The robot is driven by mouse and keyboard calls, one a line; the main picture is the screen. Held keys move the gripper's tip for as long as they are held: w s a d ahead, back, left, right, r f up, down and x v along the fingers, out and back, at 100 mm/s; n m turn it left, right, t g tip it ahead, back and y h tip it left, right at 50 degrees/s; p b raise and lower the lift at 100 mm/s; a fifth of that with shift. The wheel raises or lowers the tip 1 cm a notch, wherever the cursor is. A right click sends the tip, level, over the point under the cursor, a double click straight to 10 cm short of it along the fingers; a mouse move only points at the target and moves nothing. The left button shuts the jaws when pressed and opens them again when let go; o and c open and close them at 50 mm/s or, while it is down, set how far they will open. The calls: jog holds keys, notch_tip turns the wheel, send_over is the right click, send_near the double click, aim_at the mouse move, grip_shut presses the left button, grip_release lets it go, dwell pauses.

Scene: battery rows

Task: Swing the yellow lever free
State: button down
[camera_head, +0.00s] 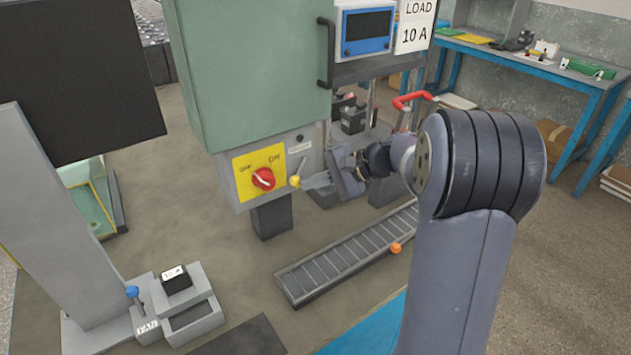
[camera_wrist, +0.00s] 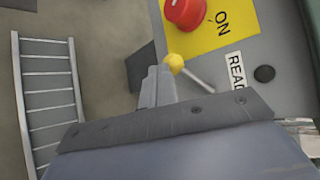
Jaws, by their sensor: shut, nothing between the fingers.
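The yellow lever is a short metal rod with a yellow ball knob (camera_head: 295,181) on the front of the grey switch box, right of the red knob. In the wrist view the yellow ball (camera_wrist: 175,62) sits at the tips of my fingers, with its rod running down to the right. My gripper (camera_head: 307,184) is shut and empty, its tips right beside the ball. The wrist view shows the closed fingers (camera_wrist: 158,72) just left of the ball. I cannot tell whether they touch it.
A red rotary knob (camera_head: 263,179) sits on a yellow ON/OFF plate (camera_head: 245,167). A green cabinet door (camera_head: 250,70) with a dark handle hangs above. A slotted rail (camera_head: 345,255) lies below, and a battery stand (camera_head: 180,300) is at lower left.

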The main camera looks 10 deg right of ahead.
jog(key=shift+a+r+y, duration=0.15)
jog(key=shift+y, duration=0.15)
jog(key=shift+w+d+r+p, duration=0.1)
jog(key=shift+w+d+p, duration=0.1)
jog(key=shift+d, duration=0.2)
jog(key=shift+w+d+r+p, duration=0.1)
jog(key=shift+d+p, duration=0.1)
jog(key=shift+d, duration=0.15)
jog(key=shift+f, duration=0.1)
